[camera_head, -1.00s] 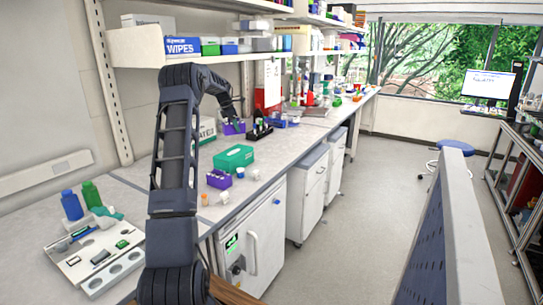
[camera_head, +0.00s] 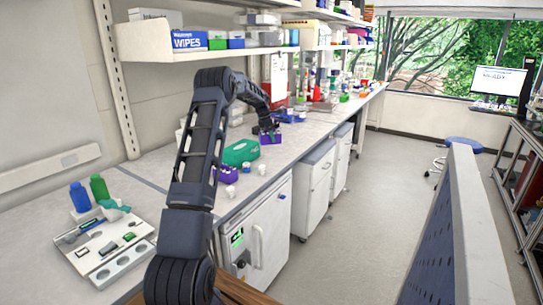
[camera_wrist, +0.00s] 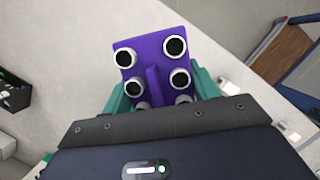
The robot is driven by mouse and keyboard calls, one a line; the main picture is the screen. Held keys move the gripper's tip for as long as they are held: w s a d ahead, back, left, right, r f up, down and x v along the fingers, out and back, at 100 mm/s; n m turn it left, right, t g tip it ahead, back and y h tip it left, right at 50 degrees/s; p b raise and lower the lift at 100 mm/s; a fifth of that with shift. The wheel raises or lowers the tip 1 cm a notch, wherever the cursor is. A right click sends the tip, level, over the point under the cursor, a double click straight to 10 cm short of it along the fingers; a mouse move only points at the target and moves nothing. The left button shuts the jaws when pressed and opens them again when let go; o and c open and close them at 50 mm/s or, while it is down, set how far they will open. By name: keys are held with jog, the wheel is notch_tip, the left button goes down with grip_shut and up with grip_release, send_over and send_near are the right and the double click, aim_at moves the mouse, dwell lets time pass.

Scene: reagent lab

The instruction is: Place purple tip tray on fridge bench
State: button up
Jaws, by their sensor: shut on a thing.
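My gripper (camera_head: 268,129) is shut on a purple tip tray (camera_head: 269,138) over the far part of the bench, beyond the green box. In the wrist view the purple tray (camera_wrist: 152,50) fills the space between the teal fingers of my gripper (camera_wrist: 158,88). It carries several white round pieces with dark openings and looks tilted in the picture. The bench top (camera_head: 150,165) runs along the wall, with a white fridge unit (camera_head: 268,225) with a green display beneath its near part. I cannot tell the tray's height over the bench.
A second purple tray (camera_head: 228,174) stands by the green box (camera_head: 241,152), with small white pieces near it. A white tray with tools (camera_head: 105,245) and blue and green bottles (camera_head: 80,197) are at near left. A shelf (camera_head: 215,53) overhangs the bench.

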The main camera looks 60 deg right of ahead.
aim_at(264, 133)
notch_tip(264, 133, down, 11)
jog(key=shift+f, duration=0.2)
dwell(0.4)
jog(key=shift+f, duration=0.15)
jog(key=o, duration=1.1)
jog(key=v, duration=1.1)
jog(key=shift+w+a+r, duration=0.15)
jog(key=shift+r, duration=0.5)
